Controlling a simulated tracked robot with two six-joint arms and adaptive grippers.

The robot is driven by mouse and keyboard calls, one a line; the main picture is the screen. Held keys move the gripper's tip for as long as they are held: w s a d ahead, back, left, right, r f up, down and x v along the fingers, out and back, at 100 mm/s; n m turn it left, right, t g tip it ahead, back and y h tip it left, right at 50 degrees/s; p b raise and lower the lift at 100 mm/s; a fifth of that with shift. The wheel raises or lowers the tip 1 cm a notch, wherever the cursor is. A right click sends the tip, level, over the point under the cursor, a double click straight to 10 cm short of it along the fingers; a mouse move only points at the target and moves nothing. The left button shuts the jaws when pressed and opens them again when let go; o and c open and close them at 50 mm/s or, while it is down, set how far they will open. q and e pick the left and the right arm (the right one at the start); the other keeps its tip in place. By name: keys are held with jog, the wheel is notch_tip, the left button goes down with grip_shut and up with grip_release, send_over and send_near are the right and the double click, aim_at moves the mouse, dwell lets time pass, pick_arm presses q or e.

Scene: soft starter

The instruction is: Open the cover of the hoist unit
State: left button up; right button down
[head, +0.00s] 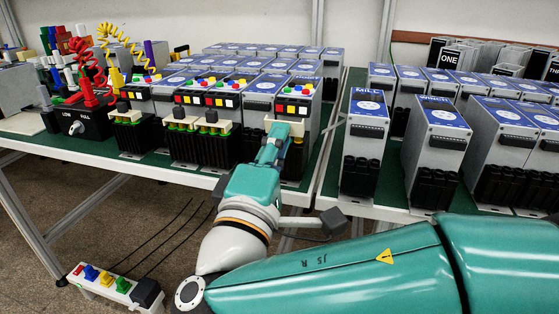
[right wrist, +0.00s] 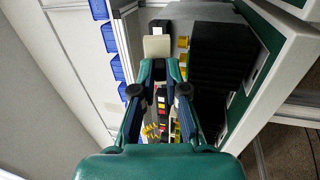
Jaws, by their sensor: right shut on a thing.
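My right gripper (head: 279,133) is at the front of the rightmost unit (head: 300,92) on the left bench, a grey box with a blue top, coloured buttons and a dark lower front. I cannot read its name. A cream piece (head: 296,126) sticks out of its front below the buttons. In the right wrist view my right gripper (right wrist: 160,70) has its fingertips close together at the edge of the cream piece (right wrist: 157,46); it is shut on this piece. The fingers hide where they touch. My left gripper is not in view.
Similar units stand close on the left, with cream pieces (head: 211,128) on their fronts. To the right, past a gap between benches, stands a unit marked MILL (head: 365,140). A box with coloured plugs (head: 110,286) and cables is low at the front left.

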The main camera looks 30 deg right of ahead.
jog(key=shift+f+t+h+b, duration=0.35)
jog(key=shift+t+h+b, duration=0.05)
jog(key=shift+b, duration=0.15)
jog(key=c, duration=1.5)
grip_release()
jog(key=shift+r, duration=0.15)
notch_tip(320, 180, up, 10)
jog(key=shift+f, duration=0.1)
